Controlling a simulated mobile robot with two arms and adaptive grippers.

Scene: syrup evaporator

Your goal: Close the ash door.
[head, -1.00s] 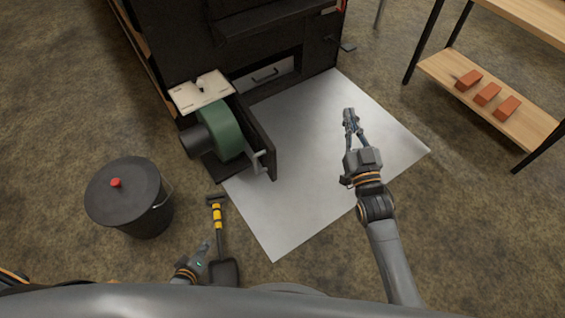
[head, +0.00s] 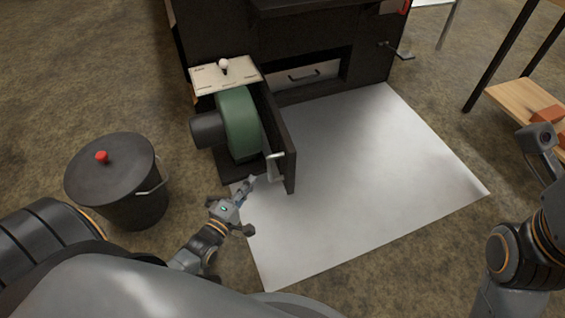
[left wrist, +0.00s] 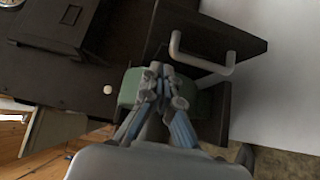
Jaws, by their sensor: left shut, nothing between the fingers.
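The ash door (head: 275,136) is a black panel standing open, swung out from the dark evaporator front toward me, beside the green blower. Its pale bar handle (head: 275,166) is near its free end; the handle also shows in the left wrist view (left wrist: 203,62). The low ash opening (head: 325,72) behind it is uncovered, with a drawer handle inside. My left gripper (head: 250,182) is shut and empty, just left of the handle and door end. In the left wrist view its fingertips (left wrist: 161,70) appear close to the handle; contact cannot be told. My right gripper is out of view.
The green blower (head: 238,122) stands left of the door. A black lidded bucket (head: 115,180) stands at left. A pale floor sheet (head: 370,180) lies clear right of the door. A wooden shelf with bricks (head: 510,98) is at far right, near my right arm.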

